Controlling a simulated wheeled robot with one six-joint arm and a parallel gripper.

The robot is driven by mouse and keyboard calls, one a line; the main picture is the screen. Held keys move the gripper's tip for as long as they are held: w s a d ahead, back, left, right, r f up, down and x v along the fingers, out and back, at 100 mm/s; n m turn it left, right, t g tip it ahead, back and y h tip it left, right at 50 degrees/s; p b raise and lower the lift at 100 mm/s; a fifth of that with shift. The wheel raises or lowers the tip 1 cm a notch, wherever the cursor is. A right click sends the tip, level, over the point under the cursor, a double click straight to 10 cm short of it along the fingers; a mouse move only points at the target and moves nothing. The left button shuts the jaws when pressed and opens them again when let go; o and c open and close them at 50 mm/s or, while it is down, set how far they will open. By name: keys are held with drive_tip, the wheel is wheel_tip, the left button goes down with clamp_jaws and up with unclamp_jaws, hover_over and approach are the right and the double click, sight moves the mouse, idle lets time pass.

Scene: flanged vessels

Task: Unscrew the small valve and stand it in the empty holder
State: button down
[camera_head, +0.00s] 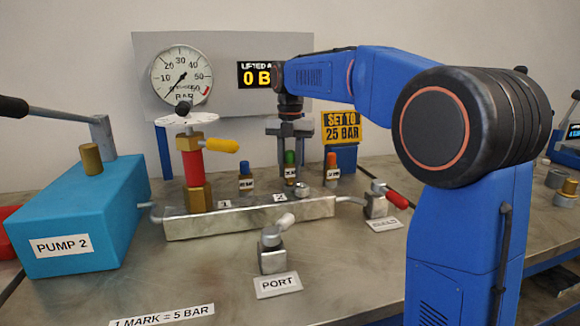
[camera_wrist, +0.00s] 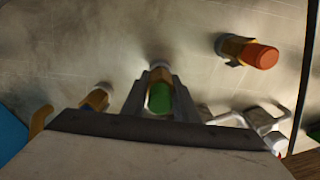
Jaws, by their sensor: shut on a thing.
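My gripper (camera_head: 289,142) points down behind the metal block, its fingers closed around a small green-topped valve (camera_head: 290,158). In the wrist view the green cap (camera_wrist: 159,98) lies between the two fingers. The valve is upright with a white label in front; I cannot tell whether its foot touches a holder. A blue-topped valve (camera_head: 246,168) stands to its left and an orange-topped valve (camera_head: 332,160) to its right, both labelled. The metal block (camera_head: 250,220) is marked 1 and 2, with a small metal fitting (camera_head: 303,191) by the 2. No empty holder is clearly visible.
A red-bodied valve (camera_head: 193,165) with a yellow handle and white disc rises from the block's left end. The blue pump (camera_head: 80,220) stands left. The port valve (camera_head: 272,250) is in front; a red-handled valve (camera_head: 378,200) is right. The gauge (camera_head: 181,75) hangs behind.

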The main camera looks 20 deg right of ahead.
drive_tip(key=shift+f, duration=0.9)
drive_tip(key=c, duration=1.3)
unclamp_jaws()
drive_tip(key=shift+c, duration=0.2)
